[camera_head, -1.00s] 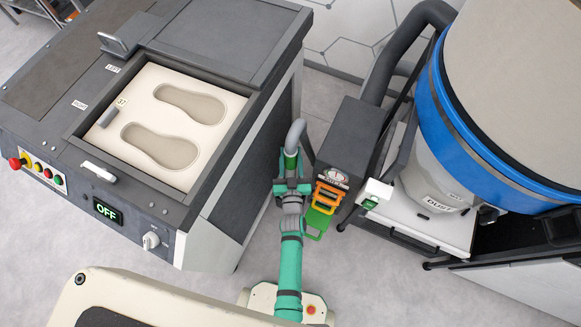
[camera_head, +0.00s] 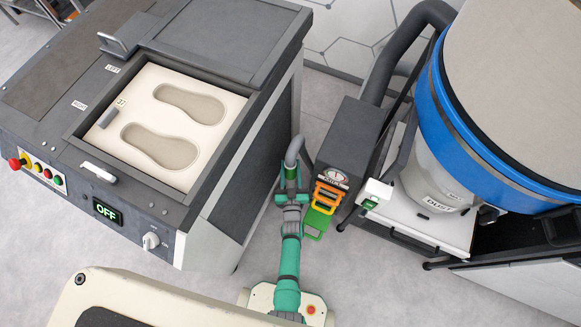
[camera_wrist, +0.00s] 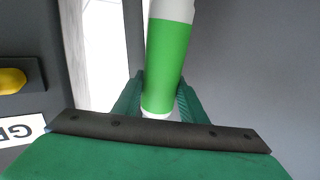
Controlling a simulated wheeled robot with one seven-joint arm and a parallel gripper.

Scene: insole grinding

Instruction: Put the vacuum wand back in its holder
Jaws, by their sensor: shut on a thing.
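My gripper (camera_head: 290,183) is shut on the vacuum wand (camera_wrist: 168,60). In the wrist view the wand's green grip band, with white above and below it, stands between the two green fingers. In the head view the wand's bent grey top (camera_head: 295,148) shows just beyond my gripper. An orange bracket with slots (camera_head: 328,195), apparently the holder, is on the grey post to the right, with a green plate (camera_head: 315,223) below it. The wand is left of this bracket and apart from it. The wand's lower end is hidden.
The grinding machine (camera_head: 225,225) with its insole tray (camera_head: 137,152) stands close on the left; its display reads OFF. The dust collector (camera_head: 440,165) with a blue band is on the right. A round dial (camera_head: 335,173) sits above the bracket. Floor between is narrow.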

